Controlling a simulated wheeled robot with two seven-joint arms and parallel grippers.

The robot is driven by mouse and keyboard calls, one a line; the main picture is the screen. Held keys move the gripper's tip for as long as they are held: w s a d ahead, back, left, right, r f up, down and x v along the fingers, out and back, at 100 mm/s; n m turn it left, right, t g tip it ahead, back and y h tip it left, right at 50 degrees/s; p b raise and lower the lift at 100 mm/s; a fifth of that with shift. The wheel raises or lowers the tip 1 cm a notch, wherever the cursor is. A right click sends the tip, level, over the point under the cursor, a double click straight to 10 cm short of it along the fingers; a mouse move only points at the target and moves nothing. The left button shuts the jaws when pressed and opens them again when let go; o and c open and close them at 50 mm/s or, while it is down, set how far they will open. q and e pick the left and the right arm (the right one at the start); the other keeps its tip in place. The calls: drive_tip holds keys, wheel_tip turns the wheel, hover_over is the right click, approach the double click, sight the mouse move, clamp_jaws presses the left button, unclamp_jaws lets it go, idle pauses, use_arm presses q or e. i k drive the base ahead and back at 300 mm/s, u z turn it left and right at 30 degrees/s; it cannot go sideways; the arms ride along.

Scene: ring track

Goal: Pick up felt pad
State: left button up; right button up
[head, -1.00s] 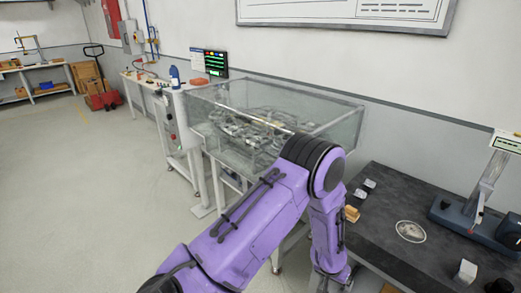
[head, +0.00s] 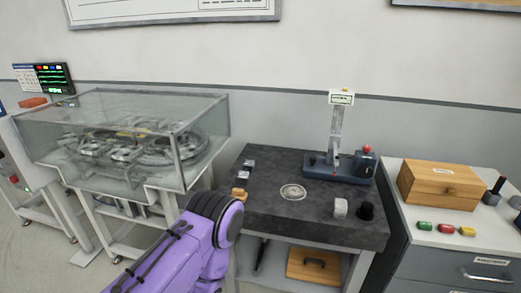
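No thing is clearly recognisable as the felt pad. A flat, round, pale disc (head: 292,192) lies on the dark grey workbench (head: 335,226) in the head view; I cannot tell if it is the pad. One of my purple arms rises from the bottom edge, left of the bench, its dark elbow joint near the bench's front left corner. Neither gripper shows.
Small yellowish blocks (head: 239,194) sit at the bench's left edge. A white block (head: 340,207), a black knob (head: 366,210) and a blue-based instrument (head: 340,167) stand to the right. A glass-covered ring track (head: 130,140) is left; a wooden box (head: 440,185) is far right.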

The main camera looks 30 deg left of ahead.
sight(238, 193)
drive_tip(key=k, duration=0.5)
drive_tip(key=u, duration=0.55)
drive_tip(key=i, duration=0.5)
drive_tip(key=u, duration=1.6)
drive_tip(key=i, duration=0.25)
drive_tip(key=z, duration=1.25)
